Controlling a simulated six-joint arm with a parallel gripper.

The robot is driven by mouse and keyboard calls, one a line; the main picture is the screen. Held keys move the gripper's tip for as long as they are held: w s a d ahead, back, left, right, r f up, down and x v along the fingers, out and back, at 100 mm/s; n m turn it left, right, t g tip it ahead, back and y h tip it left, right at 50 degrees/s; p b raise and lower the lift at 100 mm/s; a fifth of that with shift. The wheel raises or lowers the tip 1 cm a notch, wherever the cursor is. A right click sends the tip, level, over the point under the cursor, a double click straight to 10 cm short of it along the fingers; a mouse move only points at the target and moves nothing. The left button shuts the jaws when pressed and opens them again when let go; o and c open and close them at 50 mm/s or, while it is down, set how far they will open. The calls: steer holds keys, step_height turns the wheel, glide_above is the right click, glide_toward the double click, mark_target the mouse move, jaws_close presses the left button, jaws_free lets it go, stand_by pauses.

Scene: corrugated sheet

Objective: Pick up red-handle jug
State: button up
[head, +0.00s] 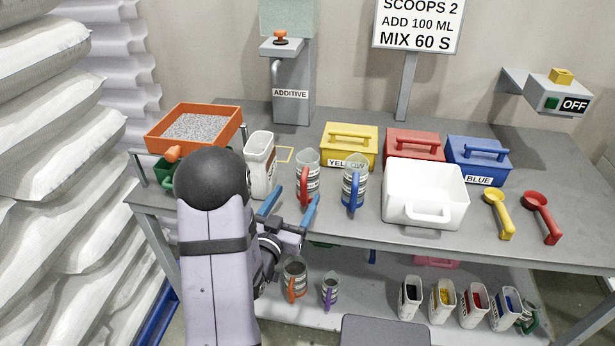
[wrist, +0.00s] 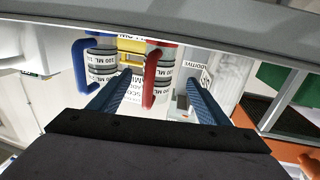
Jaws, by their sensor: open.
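The red-handle jug (head: 309,171) is a clear measuring jug with black-and-white bands, upright on the table with its red handle toward me. My gripper (head: 297,193) is open and empty, with its blue fingers just in front of this jug. In the wrist view, which is upside down, the red-handle jug (wrist: 164,65) shows between the spread fingers of my gripper (wrist: 160,76). The handle appears between the fingertips; I cannot tell whether either finger touches it.
A blue-handle jug (head: 358,172) stands close to the right, also in the wrist view (wrist: 100,61). A white container (head: 262,160) stands to the left. A white bin (head: 425,185) and yellow box (head: 349,138) are nearby. The table's front edge lies below my gripper.

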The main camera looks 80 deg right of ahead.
steer(key=shift+s+d+r+p, duration=0.1)
steer(key=shift+s+d+p, duration=0.15)
steer(key=shift+d, duration=0.7)
steer(key=shift+s+d+f+p, duration=0.1)
steer(key=shift+s+d+p, duration=0.1)
steer(key=shift+d, duration=0.8)
steer(key=shift+s+d+r+p, duration=0.1)
steer(key=shift+s+d+p, duration=0.15)
steer(key=shift+d, duration=0.7)
steer(key=c, duration=1.4)
